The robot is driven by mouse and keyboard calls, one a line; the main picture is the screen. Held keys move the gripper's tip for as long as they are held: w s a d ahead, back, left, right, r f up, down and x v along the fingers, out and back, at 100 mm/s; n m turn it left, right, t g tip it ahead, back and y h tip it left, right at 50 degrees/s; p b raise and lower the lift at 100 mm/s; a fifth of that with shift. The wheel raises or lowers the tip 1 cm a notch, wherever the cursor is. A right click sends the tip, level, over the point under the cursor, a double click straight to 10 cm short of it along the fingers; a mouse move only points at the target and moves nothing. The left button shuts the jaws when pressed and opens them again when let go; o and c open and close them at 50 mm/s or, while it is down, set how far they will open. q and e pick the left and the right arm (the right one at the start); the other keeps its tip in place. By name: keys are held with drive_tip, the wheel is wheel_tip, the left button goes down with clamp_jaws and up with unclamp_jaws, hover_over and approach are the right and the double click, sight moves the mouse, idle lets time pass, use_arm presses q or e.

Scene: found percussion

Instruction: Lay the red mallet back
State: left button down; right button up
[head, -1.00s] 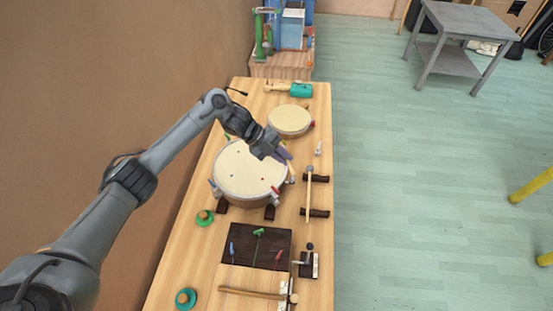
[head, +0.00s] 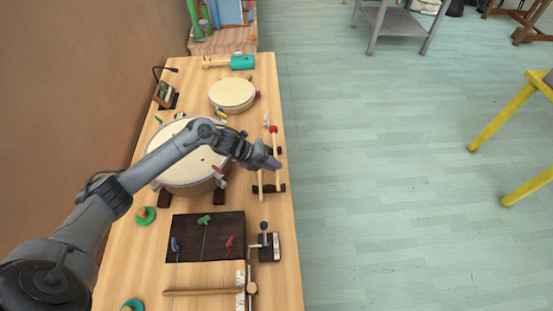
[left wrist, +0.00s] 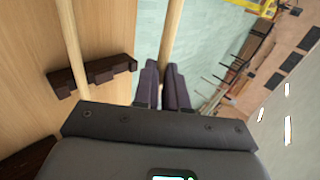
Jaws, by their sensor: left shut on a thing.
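My left gripper (head: 272,163) is shut on the pale wooden handle of the red mallet (head: 273,129). The red head points toward the far end of the table. The gripper is over the dark two-block rack (head: 280,188), at the table's right edge. In the left wrist view the held handle (left wrist: 171,35) runs between the purple fingers (left wrist: 163,85). Another pale stick (left wrist: 70,40) lies across a dark notched rack block (left wrist: 95,75) to the left. I cannot tell whether the held handle touches the rack. My right gripper is not in view.
A large drum (head: 180,180) stands left of the rack, partly behind my arm. A smaller drum (head: 232,94) and a teal mallet (head: 242,62) lie farther back. A dark board (head: 190,250) and a clamp-like metal stand (head: 268,248) are nearer. Open floor lies to the right.

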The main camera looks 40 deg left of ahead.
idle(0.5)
use_arm(q)
wheel_tip(320, 180, down, 6)
drive_tip(key=b, duration=0.5)
drive_tip(key=shift+f, duration=0.2)
drive_tip(key=shift+f+b, duration=0.3)
drive_tip(key=shift+b, duration=0.05)
idle(0.5)
drive_tip(key=c, duration=1.1)
unclamp_jaws()
drive_tip(key=shift+r, duration=0.1)
